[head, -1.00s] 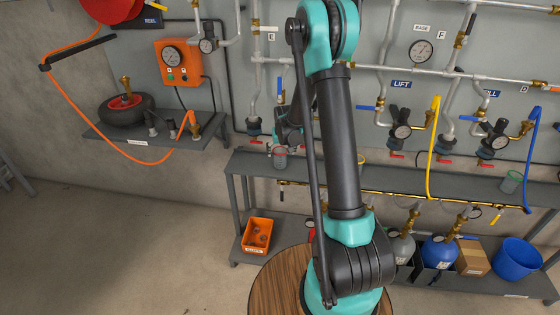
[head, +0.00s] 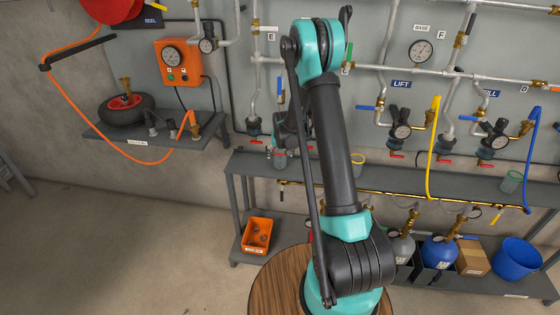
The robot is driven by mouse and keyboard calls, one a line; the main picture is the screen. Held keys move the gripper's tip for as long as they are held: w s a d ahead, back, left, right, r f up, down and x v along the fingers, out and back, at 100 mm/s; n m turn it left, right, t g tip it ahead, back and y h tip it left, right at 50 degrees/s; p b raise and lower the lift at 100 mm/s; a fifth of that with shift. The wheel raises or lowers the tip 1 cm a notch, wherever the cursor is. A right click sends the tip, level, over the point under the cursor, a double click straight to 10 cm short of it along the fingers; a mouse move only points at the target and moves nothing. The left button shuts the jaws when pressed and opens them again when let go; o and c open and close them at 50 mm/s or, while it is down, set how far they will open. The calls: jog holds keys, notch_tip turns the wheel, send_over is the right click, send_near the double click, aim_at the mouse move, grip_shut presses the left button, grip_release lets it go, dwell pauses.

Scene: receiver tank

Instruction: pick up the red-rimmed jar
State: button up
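The red-rimmed jar (head: 279,159) is a small glass jar on the grey bench shelf (head: 250,168), left of my arm in the head view. My gripper (head: 289,148) is at the jar, its dark body just above and partly in front of it. The fingers are small and dark against the pipework. I cannot tell whether they touch the jar or how far apart they are. The jar appears upright, with its upper part partly covered.
A yellow-rimmed jar (head: 358,159) stands right of my arm on the same shelf, and a green-rimmed jar (head: 511,181) at the far right. Valves and gauges (head: 401,131) hang behind the shelf. Below are an orange bin (head: 257,236), cylinders and a blue bucket (head: 518,258).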

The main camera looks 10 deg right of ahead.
jog(key=c, duration=1.2)
jog(key=shift+r, duration=0.15)
